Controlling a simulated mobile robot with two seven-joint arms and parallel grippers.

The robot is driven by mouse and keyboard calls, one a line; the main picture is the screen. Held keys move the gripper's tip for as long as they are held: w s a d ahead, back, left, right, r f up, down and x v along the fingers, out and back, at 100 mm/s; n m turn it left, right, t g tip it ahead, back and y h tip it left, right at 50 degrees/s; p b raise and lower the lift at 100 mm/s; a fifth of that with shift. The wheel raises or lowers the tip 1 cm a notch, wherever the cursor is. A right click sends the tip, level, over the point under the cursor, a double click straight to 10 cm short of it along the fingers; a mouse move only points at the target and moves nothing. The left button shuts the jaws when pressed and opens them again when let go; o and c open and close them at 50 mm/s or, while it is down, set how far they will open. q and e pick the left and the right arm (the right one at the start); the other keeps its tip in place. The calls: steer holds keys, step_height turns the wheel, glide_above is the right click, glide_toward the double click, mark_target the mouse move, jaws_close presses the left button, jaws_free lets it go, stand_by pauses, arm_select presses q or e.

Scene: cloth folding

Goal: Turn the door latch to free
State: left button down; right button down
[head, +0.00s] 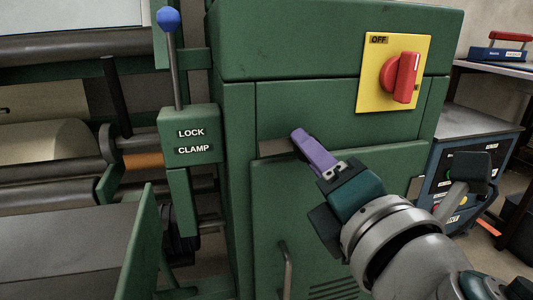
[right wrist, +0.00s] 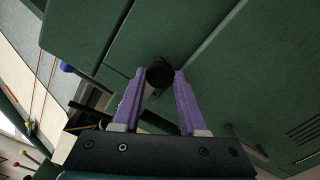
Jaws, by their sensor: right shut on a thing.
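My right gripper (head: 299,136) reaches in from the lower right to the front of the green cabinet (head: 345,195). In the right wrist view its two purple fingers (right wrist: 160,80) are closed on either side of a dark round knob (right wrist: 160,70), which looks like the door latch. The knob sits by a seam between green panels. In the head view the fingers hide it, so its turn angle cannot be told. My left gripper is not in view.
A yellow plate with a red OFF switch (head: 403,78) is above right of the gripper. A LOCK CLAMP box (head: 190,134) with a blue-knobbed lever (head: 168,19) stands at left. A door handle (head: 287,268) is below. A blue cabinet (head: 440,160) stands at right.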

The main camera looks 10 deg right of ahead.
steer(key=shift+m, duration=0.5)
steer(key=shift+c, duration=2.3)
jaws_free()
steer(key=s+b, duration=0.2)
steer(key=s, duration=0.8)
steer(key=shift+d, duration=0.15)
